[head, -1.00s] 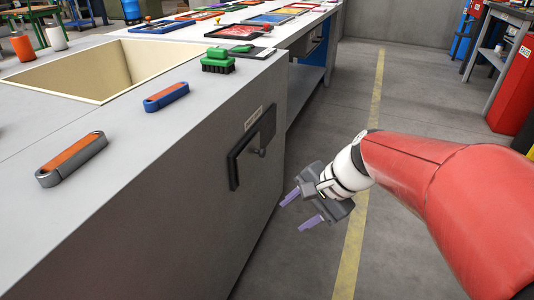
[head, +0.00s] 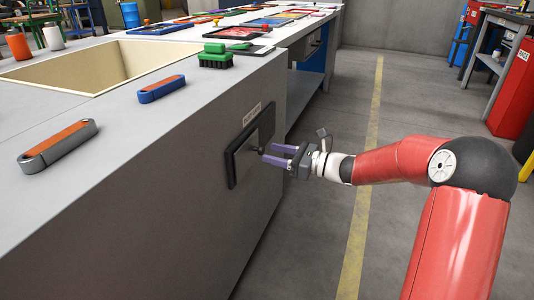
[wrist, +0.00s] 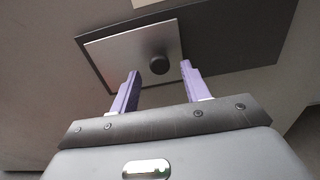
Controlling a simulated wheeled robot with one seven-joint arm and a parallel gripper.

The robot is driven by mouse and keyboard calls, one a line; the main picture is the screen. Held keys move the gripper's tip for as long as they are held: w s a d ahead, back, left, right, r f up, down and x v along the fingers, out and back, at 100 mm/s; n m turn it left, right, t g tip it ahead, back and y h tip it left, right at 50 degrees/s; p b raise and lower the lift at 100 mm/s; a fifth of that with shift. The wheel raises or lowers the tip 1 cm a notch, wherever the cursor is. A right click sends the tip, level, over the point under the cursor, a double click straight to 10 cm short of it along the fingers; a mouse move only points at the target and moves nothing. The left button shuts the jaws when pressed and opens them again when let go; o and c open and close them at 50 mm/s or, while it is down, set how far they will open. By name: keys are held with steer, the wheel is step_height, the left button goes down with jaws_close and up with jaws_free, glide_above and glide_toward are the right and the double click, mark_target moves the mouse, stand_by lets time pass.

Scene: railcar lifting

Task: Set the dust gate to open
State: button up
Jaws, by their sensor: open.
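The dust gate is a dark framed plate (head: 232,165) on the side face of the grey cabinet, with a small knob standing out from it. In the wrist view the gate shows a lighter square panel (wrist: 105,55) inside a dark frame (wrist: 235,40), with a round dark knob (wrist: 158,63) on the panel. My gripper (head: 268,155) is open, its purple fingers pointing at the gate. In the wrist view the fingertips (wrist: 160,68) stand either side of the knob; I cannot tell whether they touch it.
The grey cabinet top (head: 130,150) holds a blue-and-orange bar (head: 161,89), a grey-and-orange bar (head: 58,145) and a green brush (head: 215,56). A recessed bin (head: 90,65) is behind them.

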mark_target(252, 156)
steer(key=shift+x, duration=1.4)
jaws_close()
